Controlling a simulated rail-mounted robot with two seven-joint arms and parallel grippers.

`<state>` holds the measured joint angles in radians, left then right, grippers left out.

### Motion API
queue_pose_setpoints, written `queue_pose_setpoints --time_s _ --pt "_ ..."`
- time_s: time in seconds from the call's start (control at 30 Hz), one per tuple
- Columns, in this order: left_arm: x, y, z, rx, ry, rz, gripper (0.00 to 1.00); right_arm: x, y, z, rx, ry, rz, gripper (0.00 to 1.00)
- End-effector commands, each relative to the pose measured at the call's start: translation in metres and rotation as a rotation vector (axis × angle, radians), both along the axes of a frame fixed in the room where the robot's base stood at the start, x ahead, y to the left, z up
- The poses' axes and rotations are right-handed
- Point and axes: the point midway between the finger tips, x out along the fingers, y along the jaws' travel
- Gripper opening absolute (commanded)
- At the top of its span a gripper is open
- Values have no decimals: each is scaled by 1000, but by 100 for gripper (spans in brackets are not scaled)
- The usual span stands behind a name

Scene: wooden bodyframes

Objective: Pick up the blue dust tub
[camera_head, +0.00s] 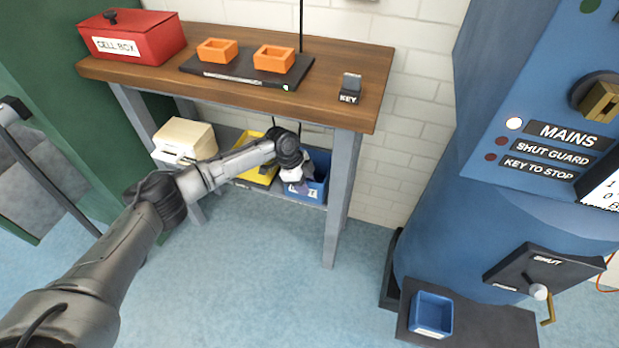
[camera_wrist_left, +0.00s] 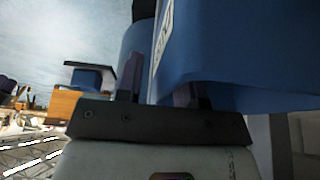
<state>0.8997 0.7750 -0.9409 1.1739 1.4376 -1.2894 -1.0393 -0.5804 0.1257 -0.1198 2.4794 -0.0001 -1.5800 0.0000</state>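A blue tub (camera_head: 319,178) stands on the lower shelf under the wooden bench, at its right end. My left gripper (camera_head: 298,186) is at the tub's front left part, with my wrist above covering some of it. In the left wrist view the fingers (camera_wrist_left: 160,92) stand apart, right against a blue surface with a white label (camera_wrist_left: 161,42). Whether the fingers touch the tub wall is not clear. A second, smaller blue tub (camera_head: 431,314) sits on the dark base of the blue machine. My right gripper is not in view.
A yellow bin (camera_head: 258,172) and a cream box (camera_head: 184,139) share the shelf. The bench top (camera_head: 335,62) holds a red cell box (camera_head: 132,38), two orange trays and a key block. The bench leg (camera_head: 337,200) stands close right of the shelf tub. The floor in front is clear.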

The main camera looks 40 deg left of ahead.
Motion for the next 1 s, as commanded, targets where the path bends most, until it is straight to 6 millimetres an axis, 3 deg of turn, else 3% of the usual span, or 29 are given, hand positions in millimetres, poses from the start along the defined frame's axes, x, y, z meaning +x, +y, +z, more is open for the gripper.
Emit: queue_pose_setpoints --time_s 0.63,1.0 --pt "0 0 -5 0 0 0 35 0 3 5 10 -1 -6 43" --pt "0 0 -4 0 0 0 0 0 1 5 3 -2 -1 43"
